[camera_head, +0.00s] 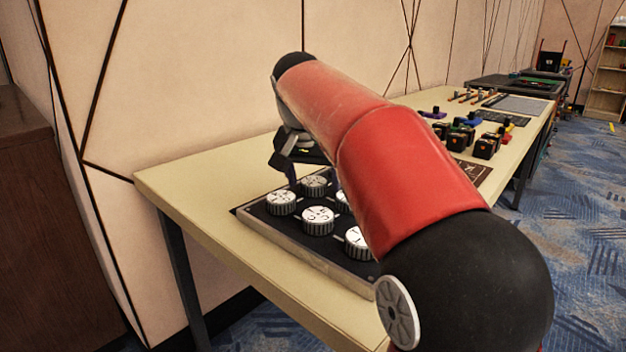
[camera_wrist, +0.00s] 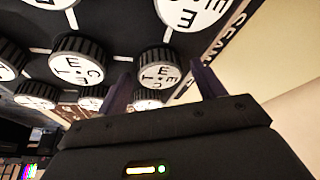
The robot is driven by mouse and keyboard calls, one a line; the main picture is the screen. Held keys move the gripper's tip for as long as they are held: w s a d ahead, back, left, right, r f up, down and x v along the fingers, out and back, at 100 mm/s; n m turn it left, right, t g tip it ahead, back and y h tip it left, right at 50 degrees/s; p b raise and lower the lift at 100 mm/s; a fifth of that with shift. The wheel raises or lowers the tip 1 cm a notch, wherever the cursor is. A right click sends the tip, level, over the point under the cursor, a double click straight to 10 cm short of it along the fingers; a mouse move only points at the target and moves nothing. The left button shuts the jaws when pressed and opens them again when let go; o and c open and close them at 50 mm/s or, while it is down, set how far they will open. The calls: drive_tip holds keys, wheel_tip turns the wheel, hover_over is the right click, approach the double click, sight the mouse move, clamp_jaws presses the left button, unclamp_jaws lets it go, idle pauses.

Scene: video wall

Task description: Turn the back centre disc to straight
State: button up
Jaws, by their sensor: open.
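A dark panel (camera_head: 257,217) with several white-topped, ridged round discs lies on the table. The back centre disc (camera_head: 313,186) appears to be the one under my gripper (camera_head: 291,172), which reaches down at the panel's wall side. In the wrist view, that disc (camera_wrist: 158,75) shows between the two dark fingers of my gripper (camera_wrist: 162,78), with a gap at each side; contact cannot be told. Its face carries dark letters and looks turned, but its exact angle is unclear. My gripper is open. My red arm hides the panel's right part.
The wall (camera_head: 215,70) rises behind the table (camera_head: 190,180). Black blocks (camera_head: 484,148) and other items stand further along. The table's left end is clear.

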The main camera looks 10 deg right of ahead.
drive_tip(key=c, duration=1)
drive_tip(key=shift+n, duration=0.3)
drive_tip(key=n+p, duration=0.1)
drive_tip(key=n+y, duration=0.1)
drive_tip(key=shift+s+d+r+n+p, duration=0.1)
drive_tip(key=shift+d+r+n+p, duration=0.05)
drive_tip(key=shift+n+p, duration=0.25)
drive_tip(key=n+y+p, duration=0.2)
drive_tip(key=n, duration=0.3)
drive_tip(key=shift+d+p, duration=0.15)
drive_tip(key=shift+p, duration=0.2)
drive_tip(key=n+y+p, duration=0.2)
drive_tip(key=n, duration=0.3)
drive_tip(key=shift+d, duration=0.1)
drive_tip(key=n, duration=0.1)
drive_tip(key=n+g+p, duration=0.1)
drive_tip(key=n+y, duration=0.1)
drive_tip(key=n, duration=0.1)
drive_tip(key=shift+w+g, duration=0.25)
drive_tip(key=shift+g, duration=0.05)
drive_tip(key=shift+n+p, duration=0.3)
